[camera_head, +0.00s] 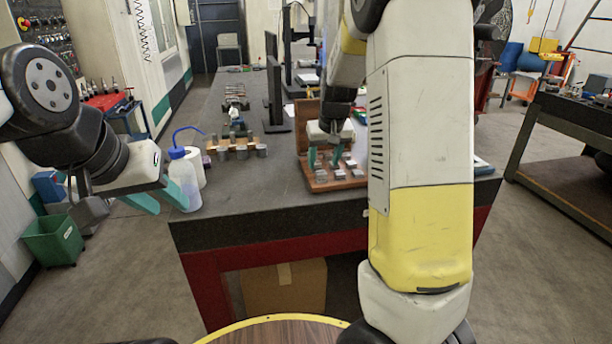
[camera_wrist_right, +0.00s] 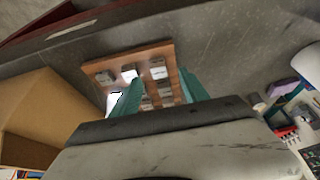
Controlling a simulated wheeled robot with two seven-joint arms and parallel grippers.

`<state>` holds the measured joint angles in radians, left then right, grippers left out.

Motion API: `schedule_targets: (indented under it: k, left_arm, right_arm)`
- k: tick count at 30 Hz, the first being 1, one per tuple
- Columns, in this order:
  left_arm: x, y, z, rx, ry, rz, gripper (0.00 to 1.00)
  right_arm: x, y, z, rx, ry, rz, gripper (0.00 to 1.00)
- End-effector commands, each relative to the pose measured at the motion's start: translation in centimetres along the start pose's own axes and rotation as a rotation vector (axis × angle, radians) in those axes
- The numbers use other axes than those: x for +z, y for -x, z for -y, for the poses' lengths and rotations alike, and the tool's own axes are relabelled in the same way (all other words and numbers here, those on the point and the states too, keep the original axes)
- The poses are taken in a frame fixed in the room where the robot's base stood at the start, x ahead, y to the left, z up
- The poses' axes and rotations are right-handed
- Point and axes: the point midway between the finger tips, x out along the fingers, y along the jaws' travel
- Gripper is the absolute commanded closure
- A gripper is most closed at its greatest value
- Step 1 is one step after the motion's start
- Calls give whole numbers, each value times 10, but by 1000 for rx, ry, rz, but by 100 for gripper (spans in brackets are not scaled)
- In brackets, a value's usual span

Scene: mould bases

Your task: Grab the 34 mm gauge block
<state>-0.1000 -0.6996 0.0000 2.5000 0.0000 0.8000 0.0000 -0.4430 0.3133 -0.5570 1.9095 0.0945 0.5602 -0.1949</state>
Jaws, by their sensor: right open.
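Several small grey gauge blocks sit in rows on a brown wooden tray (camera_head: 322,187) on the dark bench; the tray also shows in the right wrist view (camera_wrist_right: 140,52). Their markings are too small to read, so I cannot tell which is the 34 mm one. My right gripper (camera_head: 325,160) is open above the tray, its teal fingers pointing down at the blocks. In the right wrist view a block (camera_wrist_right: 157,73) shows between the fingers, and others are partly hidden behind them. My left gripper (camera_head: 170,204) is open and empty, off the bench's left edge.
A bottle with a blue cap (camera_head: 184,178) stands at the bench's left edge, close to my left gripper in the picture. A wooden stand with grey cylinders (camera_head: 238,150) lies left of the tray. A monitor (camera_head: 274,85) stands behind. The front bench top is clear.

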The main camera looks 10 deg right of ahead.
Motion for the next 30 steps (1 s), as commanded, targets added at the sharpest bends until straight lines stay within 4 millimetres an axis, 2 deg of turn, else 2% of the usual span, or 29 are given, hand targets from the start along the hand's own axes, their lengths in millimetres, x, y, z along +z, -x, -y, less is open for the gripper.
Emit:
schedule_targets:
  k: [12, 22, 30]
  left_arm:
    - [0, 0, 0, 0, 0, 0, 64]
    - [0, 0, 0, 0, 0, 0, 64]
    - [0, 0, 0, 0, 0, 0, 64]
  right_arm:
    - [-8, -56, -4, 0, -2, 4, 47]
    - [-8, -62, -3, -1, -1, 0, 47]
    - [-8, -62, -3, -2, -1, 1, 100]
